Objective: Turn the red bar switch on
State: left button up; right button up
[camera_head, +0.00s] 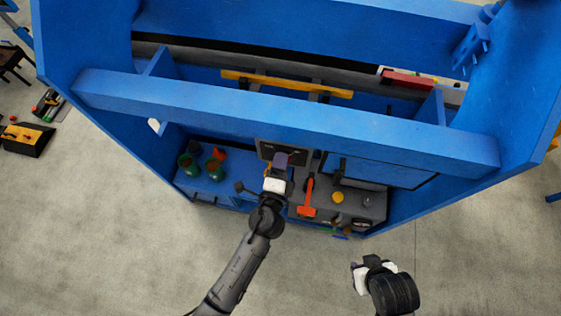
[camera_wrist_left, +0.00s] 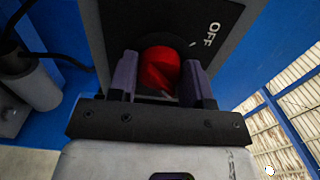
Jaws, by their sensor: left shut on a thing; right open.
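The red bar switch (camera_wrist_left: 158,70) shows in the left wrist view as a red knob on a dark panel (camera_wrist_left: 210,30) with the white word OFF at its upper right. My left gripper (camera_wrist_left: 162,78) has a finger on each side of the red knob and is shut on it. In the head view my left gripper (camera_head: 278,162) is at the dark panel (camera_head: 266,149) on the blue station, and the switch is hidden there. My right gripper (camera_head: 366,266) is open and empty, low in front of the station and apart from it.
The blue frame's crossbar (camera_head: 290,120) runs above the work surface. An orange-red handled tool (camera_head: 307,197), a yellow knob (camera_head: 338,197) and green containers (camera_head: 213,169) are near my left gripper. Open floor (camera_head: 120,240) lies in front.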

dwell(0.3)
pick_arm(q)
jog(key=o, duration=0.9)
jog(key=b+v, duration=0.1)
jog(key=v, duration=1.2)
jog(key=shift+s+b, duration=0.35)
jog(key=shift+s, duration=0.05)
